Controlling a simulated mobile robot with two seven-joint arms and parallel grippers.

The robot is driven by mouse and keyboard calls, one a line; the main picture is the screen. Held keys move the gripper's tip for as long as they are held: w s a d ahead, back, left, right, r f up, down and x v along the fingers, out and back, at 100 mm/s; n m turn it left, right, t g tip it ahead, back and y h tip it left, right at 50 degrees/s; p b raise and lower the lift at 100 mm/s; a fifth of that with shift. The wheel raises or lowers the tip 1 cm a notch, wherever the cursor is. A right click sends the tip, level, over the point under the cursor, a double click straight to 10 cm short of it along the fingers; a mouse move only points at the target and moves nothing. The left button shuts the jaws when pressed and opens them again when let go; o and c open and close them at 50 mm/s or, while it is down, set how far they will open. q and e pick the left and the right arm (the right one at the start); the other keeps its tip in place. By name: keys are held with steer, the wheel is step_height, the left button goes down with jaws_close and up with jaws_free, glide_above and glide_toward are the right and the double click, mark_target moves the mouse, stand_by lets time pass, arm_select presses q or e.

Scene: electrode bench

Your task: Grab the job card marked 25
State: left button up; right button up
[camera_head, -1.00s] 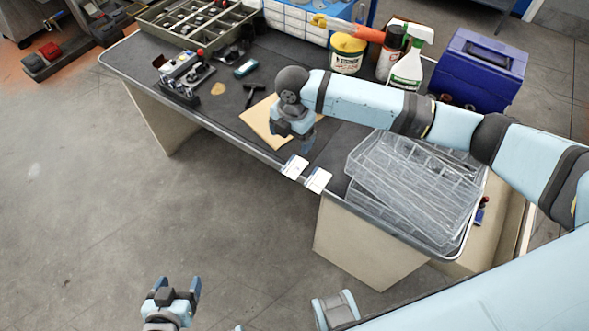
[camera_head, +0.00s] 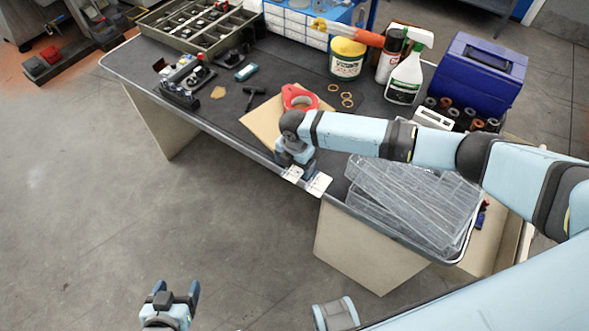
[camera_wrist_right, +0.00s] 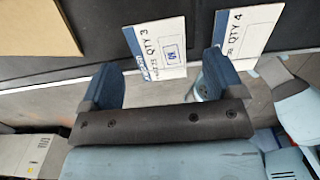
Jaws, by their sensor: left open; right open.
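Two white job cards lie at the bench's front edge, side by side and apart: a left card (camera_head: 292,174) and a right card (camera_head: 319,185). In the right wrist view the left card (camera_wrist_right: 158,48) reads QTY 3 and has a small blue mark; the right card (camera_wrist_right: 246,33) reads QTY 4. Their other print is too small to read surely. My right gripper (camera_wrist_right: 163,64) is open and empty, with the left card between its fingers' lines and the right finger near the right card. My left gripper (camera_head: 177,288) is open and empty, away from the bench.
A tan sheet (camera_head: 258,122) with a red tape roll (camera_head: 299,93) lies behind the cards. Clear plastic trays (camera_head: 415,195) stand on the right. A blue toolbox (camera_head: 478,70), spray bottle (camera_head: 406,75) and tub (camera_head: 346,60) are further back. A small hammer (camera_head: 252,96) lies left.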

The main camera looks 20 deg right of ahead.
steer(key=shift+f, duration=0.6)
steer(key=c, duration=1)
